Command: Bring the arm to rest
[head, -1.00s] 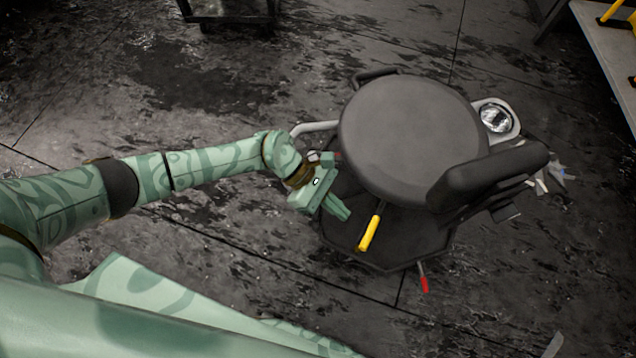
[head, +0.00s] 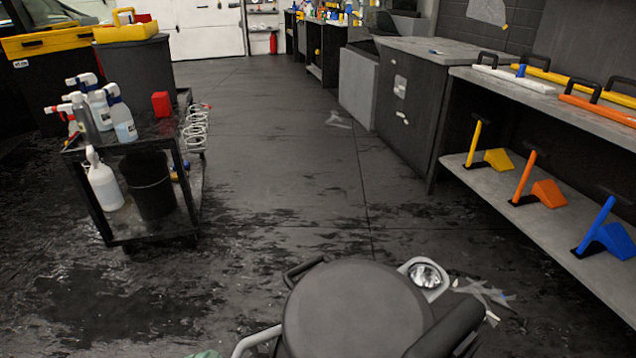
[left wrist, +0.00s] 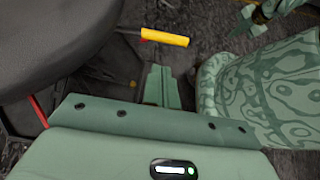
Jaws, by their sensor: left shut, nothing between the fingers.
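My left gripper (left wrist: 160,86) shows in the left wrist view with its two green fingers together and nothing between them. It is beside the dark round seat (left wrist: 50,45) of a wheeled stool and near a yellow-handled lever (left wrist: 165,37). In the head view only a sliver of green shows at the bottom edge, left of the stool seat (head: 355,315), and the left gripper is out of frame. What looks like my right gripper (left wrist: 248,22) shows small at the top right of the left wrist view; its finger opening is unclear.
A black cart (head: 150,235) with spray bottles and a bucket (head: 150,185) stands at the left. A grey workbench (head: 470,180) with coloured tools runs along the right. A lamp (head: 425,276) sits on the stool's far right side. The floor between cart and bench is mostly clear.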

